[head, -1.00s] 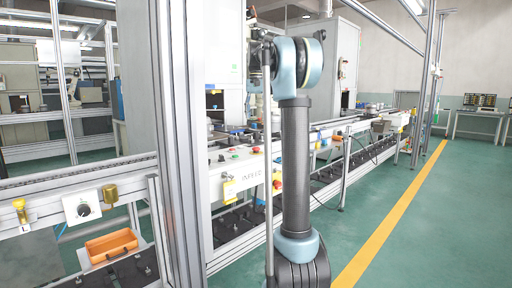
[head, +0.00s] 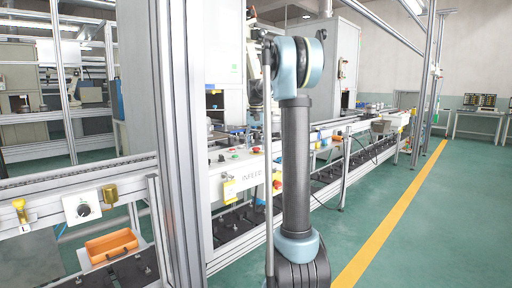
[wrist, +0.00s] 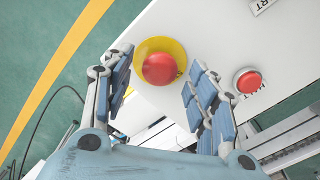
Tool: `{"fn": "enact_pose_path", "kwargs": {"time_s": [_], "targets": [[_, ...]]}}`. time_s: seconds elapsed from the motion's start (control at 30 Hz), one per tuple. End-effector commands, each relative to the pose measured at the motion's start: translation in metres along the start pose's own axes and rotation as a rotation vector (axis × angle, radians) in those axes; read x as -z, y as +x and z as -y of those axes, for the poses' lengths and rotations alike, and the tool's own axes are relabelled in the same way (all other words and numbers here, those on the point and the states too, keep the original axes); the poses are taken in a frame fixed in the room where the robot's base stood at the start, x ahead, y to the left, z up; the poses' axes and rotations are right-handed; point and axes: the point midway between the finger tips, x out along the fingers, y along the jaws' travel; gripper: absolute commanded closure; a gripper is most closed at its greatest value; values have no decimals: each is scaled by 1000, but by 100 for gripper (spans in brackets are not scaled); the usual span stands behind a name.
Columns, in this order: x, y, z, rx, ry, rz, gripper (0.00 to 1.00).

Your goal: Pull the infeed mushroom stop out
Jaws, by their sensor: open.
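The infeed mushroom stop is a red round head (wrist: 160,68) on a yellow base plate (wrist: 173,43), on the white box in the wrist view. My gripper (wrist: 160,60) is open, with one blue-padded finger on each side of the red head. I see no clear contact between the fingers and the head. In the head view the red stop (head: 277,184) shows at the right end of the white INFEED panel (head: 252,178). My gripper cannot be made out there.
A smaller red button (wrist: 248,81) in a light ring sits right of the right finger, beside a partly hidden label. The green floor (head: 420,225) at right is clear.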

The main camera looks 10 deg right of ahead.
Motion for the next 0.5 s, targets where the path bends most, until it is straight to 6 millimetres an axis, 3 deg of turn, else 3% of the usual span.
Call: {"fn": "enact_pose_path", "kwargs": {"time_s": [0.3, 0.37, 0.5], "targets": [[0, 3, 0, 0, 0, 0, 47], [0, 2, 0, 0, 0, 0, 59], [0, 2, 0, 0, 0, 0, 90]]}}
